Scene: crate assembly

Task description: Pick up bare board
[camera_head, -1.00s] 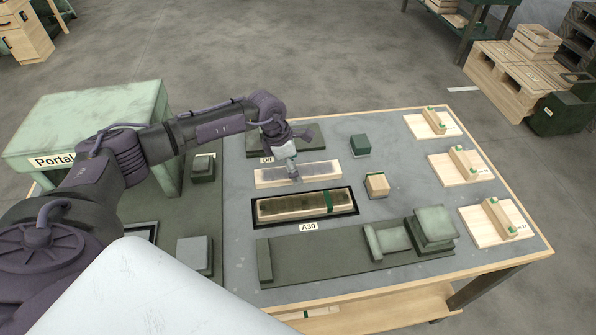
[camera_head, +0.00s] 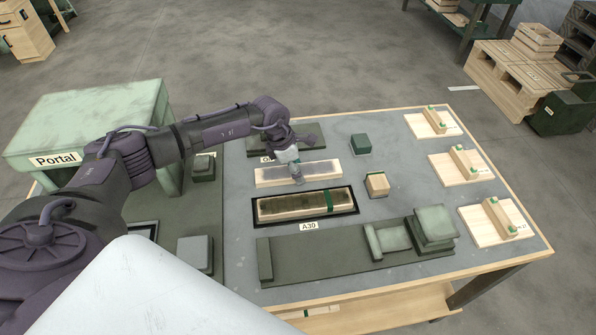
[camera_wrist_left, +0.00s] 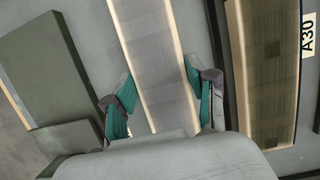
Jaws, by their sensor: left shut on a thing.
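The bare board (camera_head: 325,170), a long plank with a plain grey top and pale wood edges, lies in the middle of the table between two dark areas. My left gripper (camera_head: 297,177) is over its left half and shut on it. In the left wrist view the gripper's teal fingers (camera_wrist_left: 158,80) press on both long edges of the bare board (camera_wrist_left: 150,45). The board looks level; I cannot tell any gap under it. My right gripper is not in view.
A dark-topped board with a green band (camera_head: 290,206) lies in a black frame labelled A30, close in front. A green block (camera_head: 360,144) and a wooden block (camera_head: 377,185) stand to the right. A grey-green fixture (camera_head: 432,229) is at front right.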

